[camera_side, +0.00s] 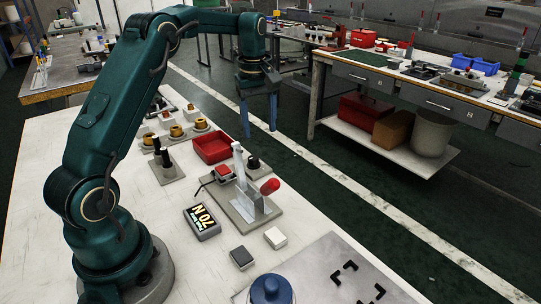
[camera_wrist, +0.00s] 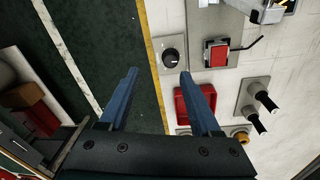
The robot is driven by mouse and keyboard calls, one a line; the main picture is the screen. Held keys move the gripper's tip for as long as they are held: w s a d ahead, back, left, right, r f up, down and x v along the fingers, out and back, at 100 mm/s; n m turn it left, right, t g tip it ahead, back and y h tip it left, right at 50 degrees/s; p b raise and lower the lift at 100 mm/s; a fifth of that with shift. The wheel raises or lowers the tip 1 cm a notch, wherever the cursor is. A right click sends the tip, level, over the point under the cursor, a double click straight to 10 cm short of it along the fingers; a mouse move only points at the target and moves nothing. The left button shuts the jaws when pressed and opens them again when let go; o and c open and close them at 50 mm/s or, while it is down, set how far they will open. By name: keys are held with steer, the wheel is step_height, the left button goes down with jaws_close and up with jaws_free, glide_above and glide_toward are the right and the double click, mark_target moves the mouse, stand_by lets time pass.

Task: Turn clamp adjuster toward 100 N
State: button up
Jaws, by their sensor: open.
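My gripper (camera_side: 258,108) is open and empty, its two blue fingers pointing down beyond the table's far edge in the side view. In the wrist view the open fingers (camera_wrist: 159,76) lie over the floor and the table edge. A black round knob (camera_side: 253,163), which looks like the clamp adjuster, stands behind the clamp. It shows in the wrist view (camera_wrist: 170,57) on a grey plate, ahead of the fingertips and apart from them. The metal clamp (camera_side: 241,176) has a red handle (camera_side: 269,187) and sits on a grey base (camera_side: 265,219).
A red tray (camera_side: 201,154) and a red square button (camera_side: 223,171) are near the knob. Two black posts (camera_side: 166,157) stand left of the tray, with brass-coloured pieces (camera_side: 176,132) behind. Small blocks (camera_side: 275,237) and a blue object (camera_side: 271,290) are in front.

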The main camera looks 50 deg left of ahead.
glide_above(253, 158)
steer(key=shift+n+g, duration=0.3)
steer(key=shift+g, duration=0.1)
step_height(253, 158, down, 4)
steer(key=shift+f, duration=2.35)
jaws_close()
